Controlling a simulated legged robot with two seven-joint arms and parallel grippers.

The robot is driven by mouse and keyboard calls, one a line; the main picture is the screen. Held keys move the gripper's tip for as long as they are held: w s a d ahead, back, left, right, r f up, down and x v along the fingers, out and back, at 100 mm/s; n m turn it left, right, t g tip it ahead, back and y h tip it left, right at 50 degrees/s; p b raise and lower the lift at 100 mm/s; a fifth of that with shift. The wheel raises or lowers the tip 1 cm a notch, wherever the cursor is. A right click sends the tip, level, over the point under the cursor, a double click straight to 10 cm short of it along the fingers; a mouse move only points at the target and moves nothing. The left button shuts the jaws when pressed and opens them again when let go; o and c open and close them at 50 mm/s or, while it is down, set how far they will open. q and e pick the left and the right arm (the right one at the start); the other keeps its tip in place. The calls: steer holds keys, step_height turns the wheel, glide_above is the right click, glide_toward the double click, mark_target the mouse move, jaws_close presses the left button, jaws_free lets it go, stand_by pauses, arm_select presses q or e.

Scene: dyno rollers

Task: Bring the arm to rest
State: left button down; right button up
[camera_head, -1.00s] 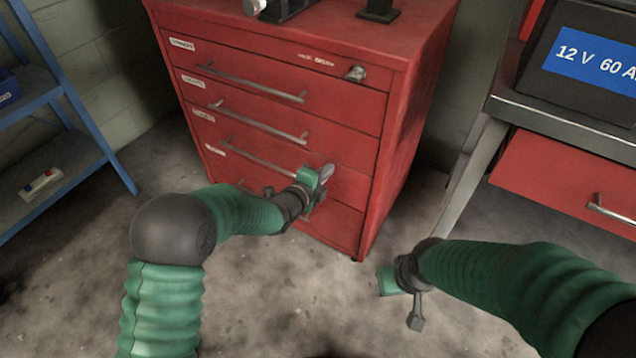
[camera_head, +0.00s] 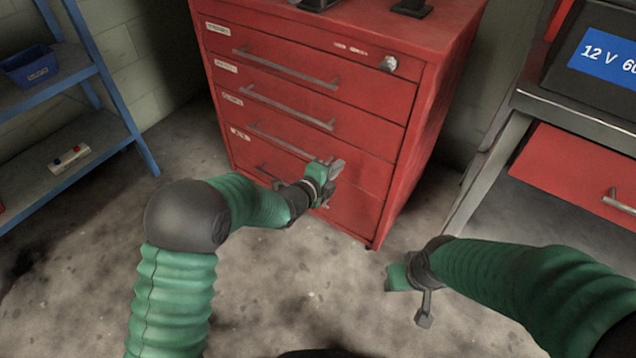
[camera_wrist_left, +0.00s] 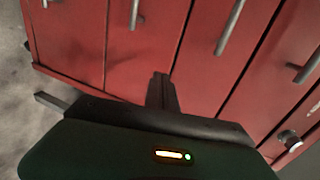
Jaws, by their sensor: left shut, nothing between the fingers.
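My left arm comes in from the left in the head view, and its gripper (camera_head: 334,172) is in front of the lower drawers of a red cabinet (camera_head: 428,130). The left gripper is shut and empty. In the left wrist view its dark fingers (camera_wrist_left: 161,92) show together before the red drawer fronts (camera_wrist_left: 140,50). I cannot tell from these frames whether they touch the cabinet. My right arm reaches in from the right, low over the floor. Its gripper (camera_head: 408,285) is seen partly from behind, and its jaw opening is not clear.
A blue shelf unit (camera_head: 100,80) stands at left with a blue bin (camera_head: 30,68) and a small white item (camera_head: 68,158). At right is a workbench (camera_head: 580,125) with a red drawer (camera_head: 580,178) and a box marked 12 V. Concrete floor (camera_head: 300,300) lies open in front.

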arm_select(q)
steer(key=s+a+n+g+y+p, duration=0.1)
steer(key=s+a+n+y, duration=0.2)
steer(key=s+a+n, duration=0.45)
steer(key=s+a+n+g+y+p, duration=0.2)
steer(key=s+a+n+y, duration=0.25)
steer(key=a, duration=0.55)
steer(key=s+a+n+g, duration=0.2)
steer(key=s+a+n, duration=0.15)
steer(key=s, duration=0.25)
steer(key=s+a+n+g+y, duration=0.1)
steer(key=s+a+n+g, duration=0.1)
steer(key=s+n, duration=0.35)
steer(key=s+a+n+g, duration=0.2)
steer(key=s+a+n, duration=0.1)
steer(key=s, duration=0.3)
step_height(320, 180, up, 34)
steer(key=s+n+p, duration=0.1)
steer(key=p, duration=3.3)
steer(key=shift+s+r+p, duration=0.15)
steer(key=shift+p, duration=0.2)
arm_select(e)
step_height(320, 180, up, 38)
steer(key=d, duration=0.1)
steer(key=shift+w+f, duration=0.15)
steer(key=shift+f, duration=0.05)
